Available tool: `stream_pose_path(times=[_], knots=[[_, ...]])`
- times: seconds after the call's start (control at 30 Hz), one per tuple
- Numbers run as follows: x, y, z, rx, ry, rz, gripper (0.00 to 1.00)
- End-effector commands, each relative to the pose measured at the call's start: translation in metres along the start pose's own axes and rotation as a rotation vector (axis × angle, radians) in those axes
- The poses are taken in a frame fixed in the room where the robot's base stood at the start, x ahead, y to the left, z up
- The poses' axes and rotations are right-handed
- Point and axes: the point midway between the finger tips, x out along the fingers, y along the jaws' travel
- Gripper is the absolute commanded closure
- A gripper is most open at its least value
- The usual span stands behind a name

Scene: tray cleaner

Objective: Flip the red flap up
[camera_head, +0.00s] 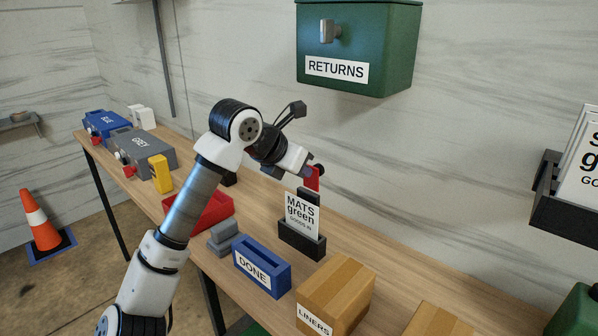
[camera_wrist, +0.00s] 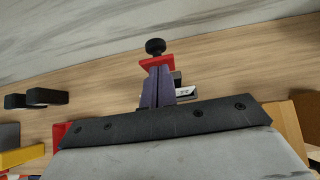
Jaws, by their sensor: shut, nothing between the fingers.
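The red flap (camera_head: 313,180) shows just above the black holder (camera_head: 302,240) with the "MATS green" card (camera_head: 302,215). A round black knob (camera_head: 319,170) sits beside it. In the wrist view the red flap (camera_wrist: 143,63) lies across the tips of my fingers, with the black knob (camera_wrist: 155,46) just beyond. My gripper (camera_head: 307,171) is at the flap; its fingers (camera_wrist: 158,72) are together with nothing between them. They look very close to the flap or touching it; I cannot tell which. Part of the flap is hidden behind the fingers.
A blue "DONE" box (camera_head: 262,266), a "LINERS" carton (camera_head: 337,290) and a red tray (camera_head: 205,213) stand on the wooden table (camera_head: 390,262). The green "RETURNS" box (camera_head: 357,45) hangs on the wall above. Blue (camera_head: 106,126) and grey (camera_head: 142,152) machines stand at the far left.

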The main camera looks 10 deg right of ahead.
Motion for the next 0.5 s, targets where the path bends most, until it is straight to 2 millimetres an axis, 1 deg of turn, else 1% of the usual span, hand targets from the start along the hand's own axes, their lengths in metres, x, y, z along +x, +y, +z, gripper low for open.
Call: stream_pose_path(times=[0.17,0.5], knots=[[-0.002,0.0,0.002,0.001,-0.002,0.001,1.0],[-0.011,0.0,0.012,0.001,-0.002,0.001,1.0]])
